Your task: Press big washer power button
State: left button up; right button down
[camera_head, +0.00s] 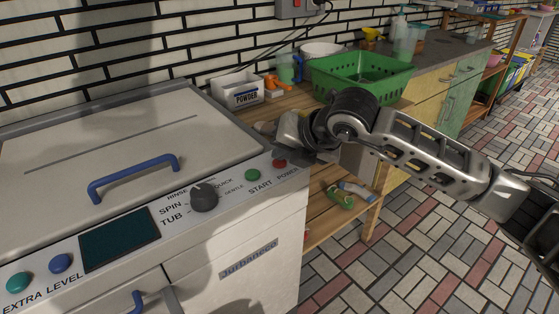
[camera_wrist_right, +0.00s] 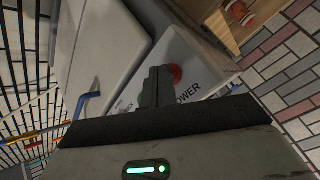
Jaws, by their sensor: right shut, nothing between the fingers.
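The big washer (camera_head: 262,230) is a white machine at the left of the head view, with a sloped control panel. Its red power button (camera_head: 279,163) sits at the panel's right end, above the word POWER. My right gripper (camera_head: 303,156) is shut and empty, just right of the red button in the head view. In the right wrist view the shut fingers (camera_wrist_right: 158,84) are close beside the red button (camera_wrist_right: 176,73). I cannot tell whether they touch it. My left gripper is not in view.
A green start button (camera_head: 252,174), a dark knob (camera_head: 204,197) and a dark display (camera_head: 120,239) are on the same panel. A blue lid handle (camera_head: 133,176) stands up on the washer. A green basket (camera_head: 362,80) and a white powder box (camera_head: 237,90) are behind the gripper.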

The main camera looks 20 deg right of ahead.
aim_at(283, 164)
dwell(0.5)
jog(key=shift+r, duration=0.75)
jog(key=shift+r+p, duration=1.55)
jog(key=shift+r, duration=1)
